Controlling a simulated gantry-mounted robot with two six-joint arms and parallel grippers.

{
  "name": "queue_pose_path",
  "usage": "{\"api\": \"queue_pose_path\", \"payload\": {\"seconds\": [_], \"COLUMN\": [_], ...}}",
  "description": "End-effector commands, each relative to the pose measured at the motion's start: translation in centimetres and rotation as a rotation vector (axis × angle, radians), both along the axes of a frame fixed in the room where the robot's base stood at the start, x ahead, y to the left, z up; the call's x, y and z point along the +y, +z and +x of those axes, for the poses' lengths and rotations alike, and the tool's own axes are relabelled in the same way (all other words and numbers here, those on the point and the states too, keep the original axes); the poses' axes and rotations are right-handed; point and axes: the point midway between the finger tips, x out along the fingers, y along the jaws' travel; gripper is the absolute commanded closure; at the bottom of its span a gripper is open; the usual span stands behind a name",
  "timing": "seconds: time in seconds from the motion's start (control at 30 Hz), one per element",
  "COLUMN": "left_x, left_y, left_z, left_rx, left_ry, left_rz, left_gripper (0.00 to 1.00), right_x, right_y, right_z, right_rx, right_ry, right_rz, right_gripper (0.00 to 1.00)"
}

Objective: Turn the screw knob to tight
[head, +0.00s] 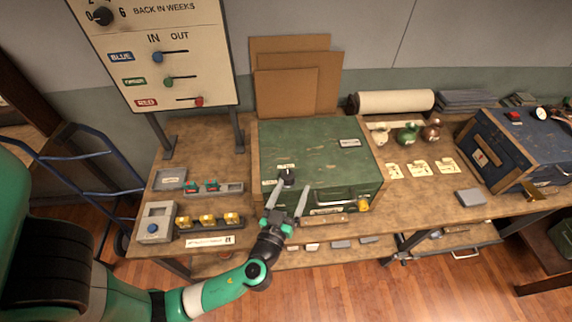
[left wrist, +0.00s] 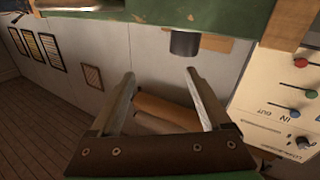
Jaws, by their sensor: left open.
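The screw knob (head: 288,178) is a small dark cylinder on the front left part of the top of the green chest (head: 320,150). A small label sits just behind it. My left gripper (head: 289,190) is open and empty, with its two fingers pointing at the knob from the front. In the left wrist view the dark knob (left wrist: 185,43) stands off the green surface (left wrist: 150,20), beyond the fingertips of the left gripper (left wrist: 161,74) and nearer the right finger. I cannot tell whether a finger touches it. My right gripper is not in view.
The chest stands on a wooden workbench (head: 240,160). A tray of yellow items (head: 210,222) and a grey box with a blue button (head: 154,222) are to the left. Small vases (head: 408,134) and a blue chest (head: 500,150) are to the right. A slider board (head: 160,50) stands behind left.

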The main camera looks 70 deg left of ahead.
Motion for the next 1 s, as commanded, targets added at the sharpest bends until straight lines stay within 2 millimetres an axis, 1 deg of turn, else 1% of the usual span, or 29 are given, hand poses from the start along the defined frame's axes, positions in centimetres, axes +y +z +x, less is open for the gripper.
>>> {"api": "queue_pose_path", "payload": {"seconds": [0.03,0.23,0.33,0.47,0.57,0.67,0.9,1.0], "left_x": [0.0,0.2,0.2,0.3,1.0,2.3,6.3,7.6], "left_y": [-0.3,-1.8,-2.2,-2.3,-2.2,-2.1,-2.1,-2.2], "left_z": [-0.9,-3.5,-4.1,-4.0,-3.4,-2.3,1.4,2.6], "left_rx": [0.027,0.096,0.109,0.108,0.108,0.107,0.107,0.108], "left_ry": [0.002,0.005,0.004,0.005,0.009,0.013,0.010,0.009], "left_rz": [0.012,0.054,0.063,0.064,0.064,0.064,0.065,0.064], "left_gripper": [0.19,0.19,0.19,0.19,0.19,0.19,0.19,0.19], "right_x": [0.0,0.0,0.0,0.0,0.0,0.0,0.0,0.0], "right_y": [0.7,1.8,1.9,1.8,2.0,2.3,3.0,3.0], "right_z": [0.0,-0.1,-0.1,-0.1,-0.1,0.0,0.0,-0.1], "right_rx": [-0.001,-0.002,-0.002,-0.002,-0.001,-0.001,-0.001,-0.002], "right_ry": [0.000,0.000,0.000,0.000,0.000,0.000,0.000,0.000], "right_rz": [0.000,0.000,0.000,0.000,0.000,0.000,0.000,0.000], "right_gripper": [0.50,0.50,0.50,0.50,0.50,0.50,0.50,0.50]}}
